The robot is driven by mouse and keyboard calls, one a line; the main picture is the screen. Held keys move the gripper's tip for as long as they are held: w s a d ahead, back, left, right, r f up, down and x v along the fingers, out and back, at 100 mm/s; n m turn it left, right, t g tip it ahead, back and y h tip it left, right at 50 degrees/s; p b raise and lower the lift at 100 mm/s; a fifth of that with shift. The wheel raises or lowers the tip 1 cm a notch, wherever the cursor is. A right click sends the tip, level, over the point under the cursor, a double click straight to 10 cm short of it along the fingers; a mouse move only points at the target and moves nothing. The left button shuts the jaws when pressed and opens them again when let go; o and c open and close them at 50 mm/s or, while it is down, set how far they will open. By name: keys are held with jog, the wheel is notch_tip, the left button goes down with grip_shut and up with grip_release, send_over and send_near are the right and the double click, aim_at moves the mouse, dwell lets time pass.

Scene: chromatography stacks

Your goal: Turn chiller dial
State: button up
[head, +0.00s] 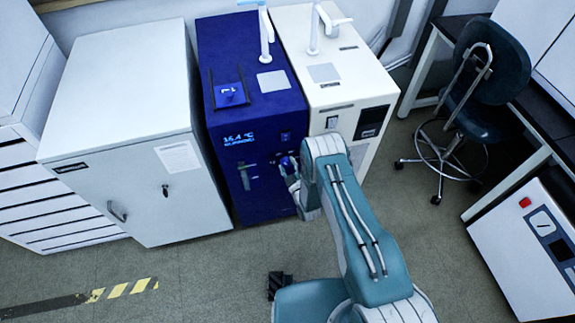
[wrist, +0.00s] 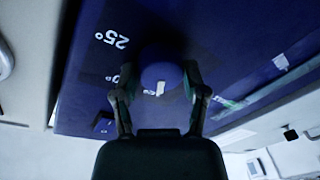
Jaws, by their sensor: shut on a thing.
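The chiller (head: 240,100) is a tall dark blue unit with a lit display (head: 238,139) reading about 16.4 °C. Its dial is a round blue knob with a pale mark (wrist: 161,78) in the wrist view. My gripper (wrist: 161,92) has a finger on each side of the dial and is shut on it. White degree markings, including 25°, show beside the dial (wrist: 112,39). In the head view my gripper (head: 287,168) is at the chiller's front face, and my wrist partly hides the dial.
A white unit (head: 335,75) stands close against the chiller's right side. A pale cabinet (head: 125,130) stands to its left. A dark stool (head: 490,75) and a white box with a red button (head: 528,240) are at the right. The floor in front is mostly clear.

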jog(key=shift+m, duration=0.3)
jog(key=m, duration=0.5)
jog(key=shift+t, duration=0.3)
jog(key=m, duration=0.7)
jog(key=shift+w+f+t, duration=0.1)
jog(key=shift+t, duration=0.3)
jog(key=m+h, duration=0.1)
jog(key=m, duration=0.2)
jog(key=m+h, duration=0.1)
jog(key=m, duration=0.3)
jog(key=shift+m+t, duration=0.3)
jog(key=shift+t, duration=0.1)
jog(key=m, duration=0.4)
jog(key=shift+f+m+h, duration=0.1)
jog(key=shift+m+h, duration=0.2)
jog(key=shift+m, duration=0.7)
jog(key=shift+d+f, duration=0.1)
jog(key=shift+f, duration=0.05)
jog(key=o, duration=1.2)
jog(key=shift+c, duration=0.2)
